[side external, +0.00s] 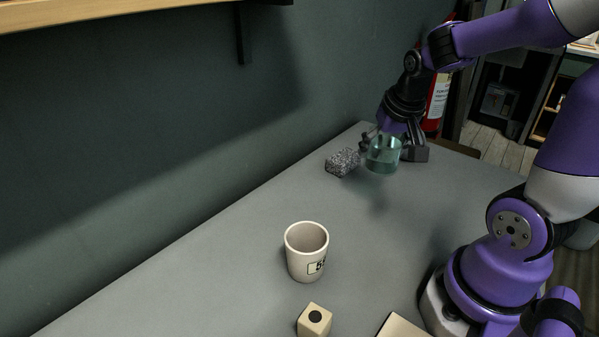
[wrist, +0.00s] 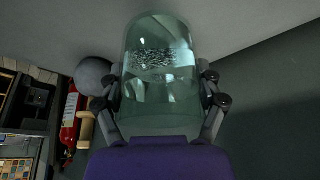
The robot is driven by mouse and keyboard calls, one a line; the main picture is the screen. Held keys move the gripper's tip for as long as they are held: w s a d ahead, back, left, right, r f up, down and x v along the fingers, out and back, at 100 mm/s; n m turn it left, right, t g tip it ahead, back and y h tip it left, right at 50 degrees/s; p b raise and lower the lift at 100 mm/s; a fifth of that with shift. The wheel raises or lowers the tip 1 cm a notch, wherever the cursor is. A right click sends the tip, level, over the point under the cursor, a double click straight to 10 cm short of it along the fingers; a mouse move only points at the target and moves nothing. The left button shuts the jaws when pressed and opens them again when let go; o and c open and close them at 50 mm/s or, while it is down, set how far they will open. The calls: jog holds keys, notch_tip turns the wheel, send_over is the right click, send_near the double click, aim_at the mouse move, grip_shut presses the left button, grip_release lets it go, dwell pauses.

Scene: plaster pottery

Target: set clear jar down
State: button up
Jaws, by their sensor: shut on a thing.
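The clear jar (side external: 383,156) is a greenish see-through glass at the far end of the grey table. In the side view it hangs a little above the table top, with a soft shadow below it. In the wrist view the jar (wrist: 158,75) fills the middle, between the two black fingers. My gripper (wrist: 160,100) is shut on the jar, one finger on each side. In the side view my gripper (side external: 386,140) points down, and the jar partly hides its fingertips.
A speckled grey block (side external: 342,162) lies just left of the jar and shows through its glass in the wrist view. A cream cup (side external: 306,252) and a beige cube (side external: 314,320) stand nearer. A red extinguisher (side external: 437,103) is behind. The table's middle (side external: 250,215) is clear.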

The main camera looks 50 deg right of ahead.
jog(key=shift+w+a+r, duration=0.25)
jog(key=shift+a+r, duration=0.25)
jog(key=shift+r, duration=0.1)
notch_tip(320, 180, up, 5)
jog(key=w+a+n+y, duration=0.1)
jog(key=w+a+n, duration=0.15)
jog(key=a, duration=0.35)
jog(key=w+a+n+t+y, duration=0.1)
jog(key=w+a+n, duration=0.1)
jog(key=a+n, duration=0.3)
jog(key=w+a+n+y, duration=0.1)
jog(key=w+a+n, duration=0.15)
jog(key=a, duration=0.55)
jog(key=s+a+n+g+y, duration=0.15)
jog(key=s+a+n, duration=0.3)
jog(key=a, duration=0.65)
jog(key=s+a+n+g+y, duration=0.1)
jog(key=s+a+n+y, duration=0.15)
jog(key=a+n, duration=0.55)
jog(key=f+m, duration=0.1)
jog(key=f, duration=0.4)
jog(key=a+f, duration=0.1)
jog(key=f, duration=0.4)
jog(key=a+f+m, duration=0.1)
jog(key=f, duration=0.4)
jog(key=shift+w+f+m+t, duration=0.1)
jog(key=shift+f+m+t, duration=0.15)
jog(key=shift+f+m, duration=0.1)
jog(key=shift+f, duration=0.1)
